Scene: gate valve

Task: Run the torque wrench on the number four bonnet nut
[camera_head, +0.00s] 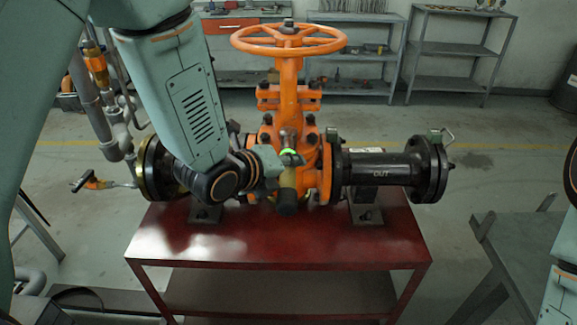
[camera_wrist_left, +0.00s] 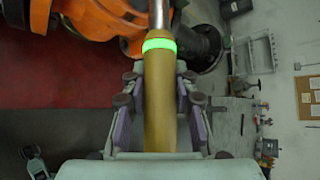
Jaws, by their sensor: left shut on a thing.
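The torque wrench (camera_head: 287,197) has a brown-yellow handle, a glowing green band and a metal shaft. My left gripper (camera_head: 284,170) is shut on its handle, in front of the orange gate valve (camera_head: 290,85). In the left wrist view the handle (camera_wrist_left: 160,105) runs between the two fingers of the gripper (camera_wrist_left: 159,88), and the shaft runs out of the top of the picture. Dark bonnet nuts (camera_head: 312,139) sit around the valve's flange. I cannot read which is number four, and the wrench's contact with a nut is hidden. My right gripper is not in view.
The valve and its black OUT pipe (camera_head: 382,172) stand on a red table (camera_head: 290,240). A grey table (camera_head: 525,245) is at the right. Pipework (camera_head: 105,120) stands at the left. Shelves (camera_head: 455,48) line the back wall. The red table's front is clear.

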